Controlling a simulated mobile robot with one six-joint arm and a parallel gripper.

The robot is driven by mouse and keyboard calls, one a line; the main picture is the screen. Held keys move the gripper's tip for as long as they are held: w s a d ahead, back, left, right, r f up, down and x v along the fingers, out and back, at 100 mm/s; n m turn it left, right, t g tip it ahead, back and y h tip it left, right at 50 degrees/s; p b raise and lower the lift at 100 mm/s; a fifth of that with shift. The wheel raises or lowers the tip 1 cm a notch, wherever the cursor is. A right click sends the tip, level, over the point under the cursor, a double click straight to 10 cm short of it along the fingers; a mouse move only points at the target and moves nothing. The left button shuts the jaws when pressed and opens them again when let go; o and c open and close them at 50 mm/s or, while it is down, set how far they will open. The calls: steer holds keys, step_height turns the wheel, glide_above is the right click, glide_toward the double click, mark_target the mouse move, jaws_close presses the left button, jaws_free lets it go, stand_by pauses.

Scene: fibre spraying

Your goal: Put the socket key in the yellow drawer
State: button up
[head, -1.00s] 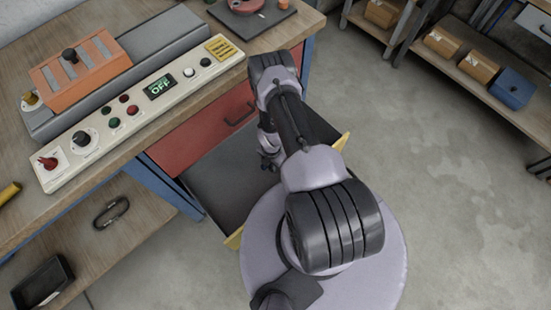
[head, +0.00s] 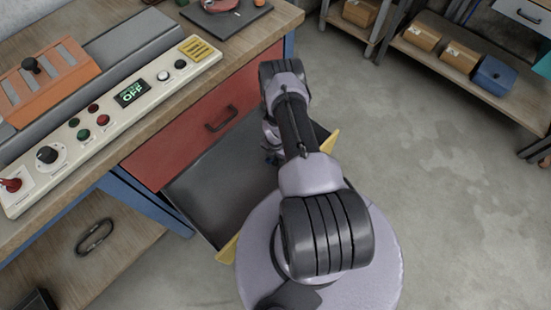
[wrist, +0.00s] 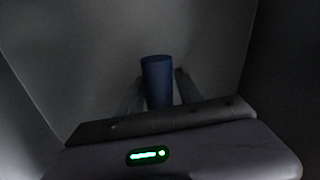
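The yellow drawer (head: 228,249) is pulled out under the bench; its yellow front edge and dark, bare inside show in the head view. My gripper (head: 271,158) is over the right part of the open drawer, partly hidden by my arm. In the wrist view, my gripper (wrist: 160,80) has a blue cylinder (wrist: 157,75) between its two fingers, which looks like the socket key's handle. The fingers appear closed on its sides. The rest of the key is hidden. Grey drawer walls surround it in that view.
A red drawer (head: 195,128) is shut above the open one. A control panel (head: 115,115) and an orange fixture (head: 45,80) stand on the bench. A dark ring-shaped item (head: 95,237) lies on the lower shelf. Boxes and a blue bin (head: 493,75) stand at the back right.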

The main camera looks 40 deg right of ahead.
steer(key=shift+o, duration=0.2)
steer(key=shift+r, duration=0.15)
step_height(320, 180, up, 12)
steer(key=p, duration=0.5)
